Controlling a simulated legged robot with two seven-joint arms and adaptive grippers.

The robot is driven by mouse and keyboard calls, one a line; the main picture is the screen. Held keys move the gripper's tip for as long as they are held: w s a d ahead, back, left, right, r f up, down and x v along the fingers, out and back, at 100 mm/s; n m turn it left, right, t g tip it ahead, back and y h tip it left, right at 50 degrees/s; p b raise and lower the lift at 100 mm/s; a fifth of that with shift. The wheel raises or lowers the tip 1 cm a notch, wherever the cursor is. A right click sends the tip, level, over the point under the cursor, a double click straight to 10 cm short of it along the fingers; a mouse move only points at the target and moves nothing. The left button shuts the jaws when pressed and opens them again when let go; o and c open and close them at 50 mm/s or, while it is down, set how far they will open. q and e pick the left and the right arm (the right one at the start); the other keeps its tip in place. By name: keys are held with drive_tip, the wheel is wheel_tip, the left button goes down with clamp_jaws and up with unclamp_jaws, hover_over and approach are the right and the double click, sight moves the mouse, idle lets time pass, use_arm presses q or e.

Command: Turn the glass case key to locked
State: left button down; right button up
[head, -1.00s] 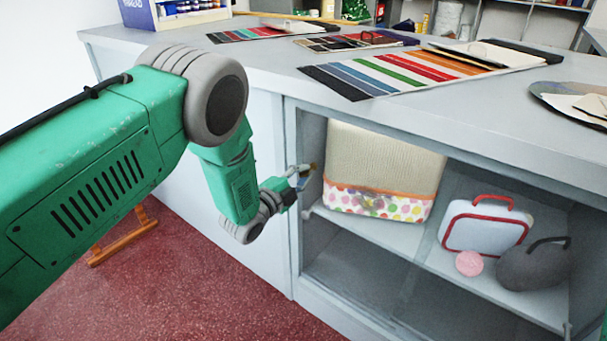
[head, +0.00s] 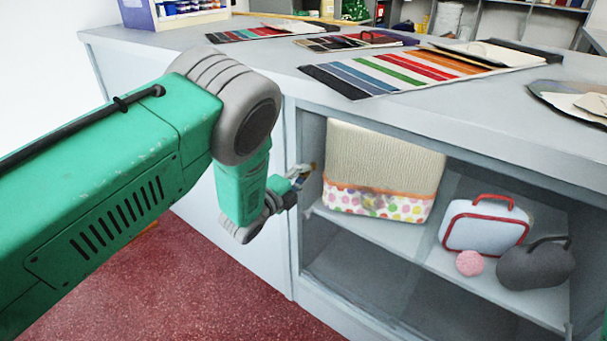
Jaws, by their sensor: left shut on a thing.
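The glass case (head: 292,215) is built into the front of the grey counter, with its glass front low in the middle and right. My left gripper (head: 300,174) is at the upper left of the case front, beside the frame. It is shut on the key (head: 313,167), of which only a small brass-coloured bit shows at the fingertips. The lock and the angle of the key are too small and covered to make out. My right gripper is not in view.
Inside the case are a polka-dot fabric bag (head: 378,203), a white case with red trim (head: 485,228), a pink ball (head: 470,263) and a dark grey bag (head: 535,264). Striped swatch cards (head: 400,70) lie on the counter top (head: 440,112). Red floor (head: 190,285) is open at lower left.

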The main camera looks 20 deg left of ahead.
use_arm(q)
drive_tip(key=shift+s+f, duration=0.15)
drive_tip(key=shift+f, duration=0.1)
drive_tip(key=c, duration=1.7)
unclamp_jaws()
drive_tip(key=shift+r, duration=0.1)
drive_tip(key=v, duration=1.1)
drive_tip(key=shift+s, duration=0.4)
drive_tip(key=shift+a, duration=0.1)
drive_tip(key=shift+a, duration=0.1)
